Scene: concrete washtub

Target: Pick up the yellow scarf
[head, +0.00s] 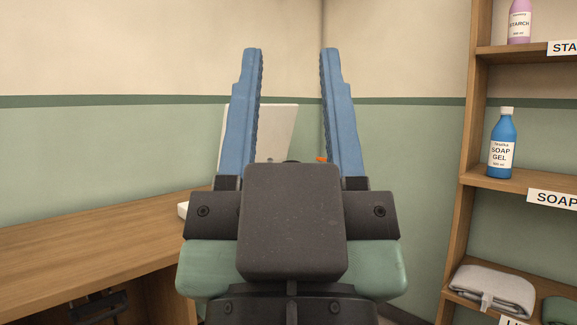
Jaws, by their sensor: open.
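No yellow scarf shows in the head view. My gripper (290,52) stands large in the middle of the picture with its two blue fingers pointing up. The fingers are wide apart and nothing is between their tips. The gripper body hides part of the counter and corner behind it. A small orange bit (321,159) shows just above the gripper body; what it belongs to is hidden.
A wooden counter (90,245) runs along the left wall. A white panel (283,125) stands behind my gripper. At right, a wooden shelf unit (469,130) holds a pink starch bottle (520,22), a blue soap gel bottle (501,145) and a folded grey cloth (495,288).

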